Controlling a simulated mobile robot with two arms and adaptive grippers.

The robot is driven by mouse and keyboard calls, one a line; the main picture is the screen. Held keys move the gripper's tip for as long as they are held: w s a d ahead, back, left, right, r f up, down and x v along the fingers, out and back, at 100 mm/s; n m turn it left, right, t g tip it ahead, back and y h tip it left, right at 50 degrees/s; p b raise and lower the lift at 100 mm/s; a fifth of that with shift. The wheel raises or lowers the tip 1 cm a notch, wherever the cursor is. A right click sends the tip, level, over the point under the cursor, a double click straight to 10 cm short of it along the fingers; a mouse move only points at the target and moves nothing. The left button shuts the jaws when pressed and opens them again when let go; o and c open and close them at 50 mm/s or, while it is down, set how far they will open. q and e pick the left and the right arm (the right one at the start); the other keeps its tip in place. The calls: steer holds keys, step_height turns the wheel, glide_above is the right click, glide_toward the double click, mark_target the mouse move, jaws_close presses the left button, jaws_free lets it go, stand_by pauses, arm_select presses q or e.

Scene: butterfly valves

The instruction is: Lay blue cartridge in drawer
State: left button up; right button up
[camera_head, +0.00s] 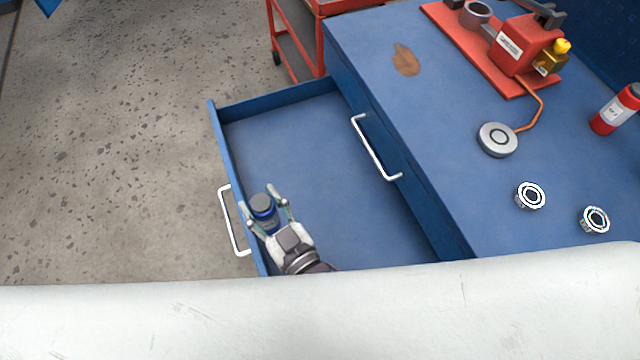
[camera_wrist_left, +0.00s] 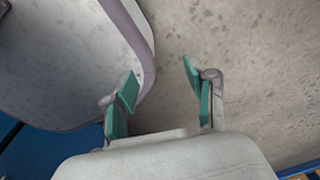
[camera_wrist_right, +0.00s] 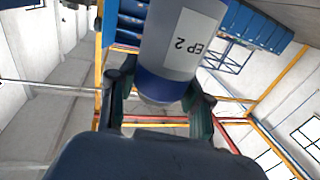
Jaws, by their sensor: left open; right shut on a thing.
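The blue cartridge (camera_head: 263,208) has a grey cap in the head view. My right gripper (camera_head: 264,205) is shut on it, over the front part of the open drawer. In the right wrist view the cartridge (camera_wrist_right: 180,50) shows a white label reading "EP 2", with the fingers of the right gripper (camera_wrist_right: 160,92) on either side. The blue drawer (camera_head: 330,150) is pulled out from the workbench and its visible floor is bare. Whether the cartridge touches the drawer floor cannot be told. My left gripper (camera_wrist_left: 160,95) is open and empty, with speckled floor behind it.
The blue workbench (camera_head: 430,90) carries a red fixture (camera_head: 515,45), a round metal disc (camera_head: 497,139), two ring-shaped parts (camera_head: 530,196) and a red canister (camera_head: 615,108). A white handle (camera_head: 232,222) is on the drawer front. A red cart (camera_head: 300,45) stands behind. A white surface covers the bottom of the head view.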

arm_select(q)
steer(key=shift+s+d+r, duration=0.1)
steer(key=shift+s+d, duration=0.1)
steer(key=shift+s, duration=0.9)
arm_select(e)
steer(key=w+d+f, duration=0.5)
steer(key=d+f, duration=0.4)
steer(key=shift+w+f, duration=0.15)
steer(key=shift+f, duration=0.25)
steer(key=shift+f, duration=0.15)
steer(key=o, duration=1.3)
